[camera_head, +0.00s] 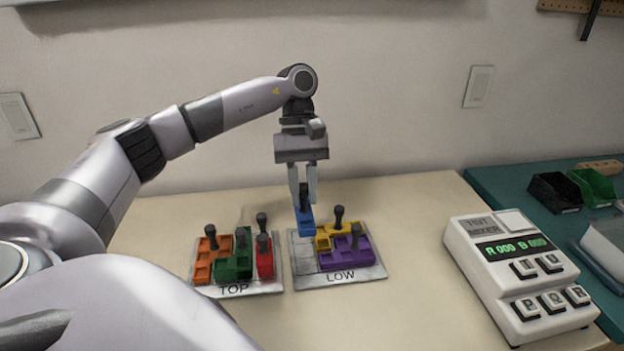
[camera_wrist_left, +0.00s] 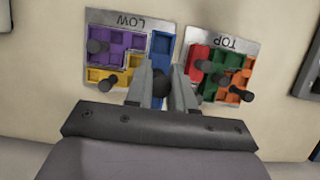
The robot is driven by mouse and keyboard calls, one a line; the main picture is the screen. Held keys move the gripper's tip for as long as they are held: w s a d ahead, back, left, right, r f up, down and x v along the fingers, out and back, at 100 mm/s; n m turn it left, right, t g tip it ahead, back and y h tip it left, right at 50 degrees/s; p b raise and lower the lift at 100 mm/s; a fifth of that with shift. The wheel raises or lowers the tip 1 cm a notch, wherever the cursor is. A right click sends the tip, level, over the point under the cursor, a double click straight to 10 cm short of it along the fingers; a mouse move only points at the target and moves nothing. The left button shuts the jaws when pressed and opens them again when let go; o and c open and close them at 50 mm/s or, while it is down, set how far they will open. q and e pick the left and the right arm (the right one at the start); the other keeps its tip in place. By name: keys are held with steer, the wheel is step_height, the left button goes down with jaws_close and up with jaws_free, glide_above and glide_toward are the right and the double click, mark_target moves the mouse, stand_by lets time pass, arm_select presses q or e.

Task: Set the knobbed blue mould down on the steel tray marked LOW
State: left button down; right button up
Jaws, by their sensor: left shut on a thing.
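My left gripper (camera_head: 304,190) points down and is shut on the black knob of the blue mould (camera_head: 305,222). The blue mould is a narrow bar; it also shows in the left wrist view (camera_wrist_left: 161,50) between the fingers. It hangs over the left, bare part of the steel tray marked LOW (camera_head: 304,266). I cannot tell exactly how large the gap below it is. On the LOW tray, a yellow mould (camera_head: 324,239) and a purple mould (camera_head: 338,259), each with a black knob, sit to the right of the bare strip. My right gripper is not in view.
The steel tray marked TOP (camera_head: 208,289) stands just left, with an orange (camera_head: 203,262), a green (camera_head: 234,266) and a red mould (camera_head: 265,259), all knobbed. A white tester box (camera_head: 510,280) stands right. The table between is clear.

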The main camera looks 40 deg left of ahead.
mark_target(301, 194)
arm_select(q)
step_height(301, 194, down, 2)
steer(key=shift+s+f+b, duration=0.1)
steer(key=shift+f+b, duration=0.1)
steer(key=shift+b, duration=0.65)
step_height(301, 194, down, 5)
steer(key=b, duration=0.3)
steer(key=shift+f+b, duration=0.7)
steer(key=shift+b, duration=0.05)
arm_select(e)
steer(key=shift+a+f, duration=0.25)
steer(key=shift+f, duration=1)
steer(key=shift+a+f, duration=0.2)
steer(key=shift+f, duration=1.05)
arm_select(q)
steer(key=shift+f+b, duration=0.35)
steer(key=shift+f, duration=0.15)
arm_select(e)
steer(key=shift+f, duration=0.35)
arm_select(q)
steer(key=c, duration=0.9)
jaws_free()
steer(key=shift+r, duration=0.15)
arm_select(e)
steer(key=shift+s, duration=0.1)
arm_select(q)
steer(key=v, duration=0.7)
steer(key=shift+p, duration=0.4)
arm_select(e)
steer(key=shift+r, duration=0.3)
